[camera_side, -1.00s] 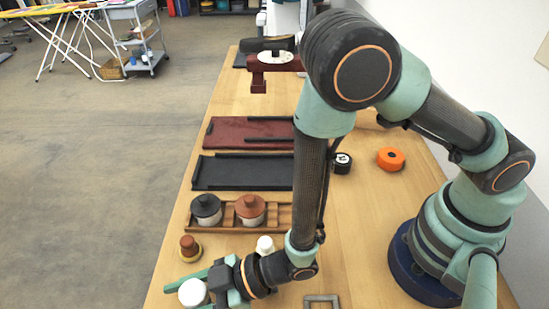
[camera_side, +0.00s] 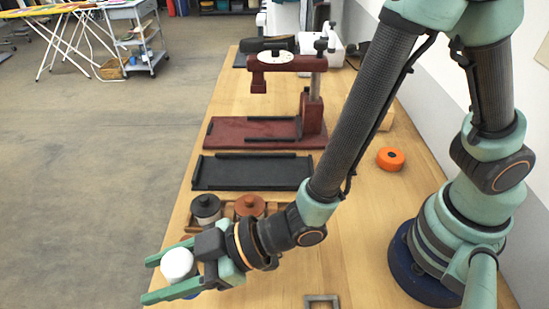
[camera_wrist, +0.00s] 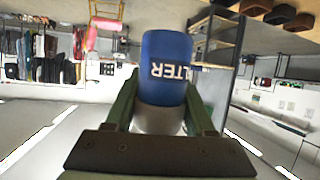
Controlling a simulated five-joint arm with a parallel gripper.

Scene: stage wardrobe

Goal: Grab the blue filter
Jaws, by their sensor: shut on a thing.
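The blue filter (camera_wrist: 166,55) is a blue cylinder with white lettering and a white end, and it fills the middle of the wrist view. In the side view its white cap (camera_side: 178,263) shows between the green fingers, with a bit of blue below. My gripper (camera_side: 160,281) is shut on the filter, one finger on each side. It holds the filter above the table's front left part.
A black-lidded jar (camera_side: 206,206) and a brown-lidded jar (camera_side: 249,205) stand in a wooden rack just behind my gripper. A black tray (camera_side: 250,173) and a dark red stand (camera_side: 255,132) lie farther back. An orange roll (camera_side: 390,159) sits right. A grey square frame (camera_side: 321,300) lies in front.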

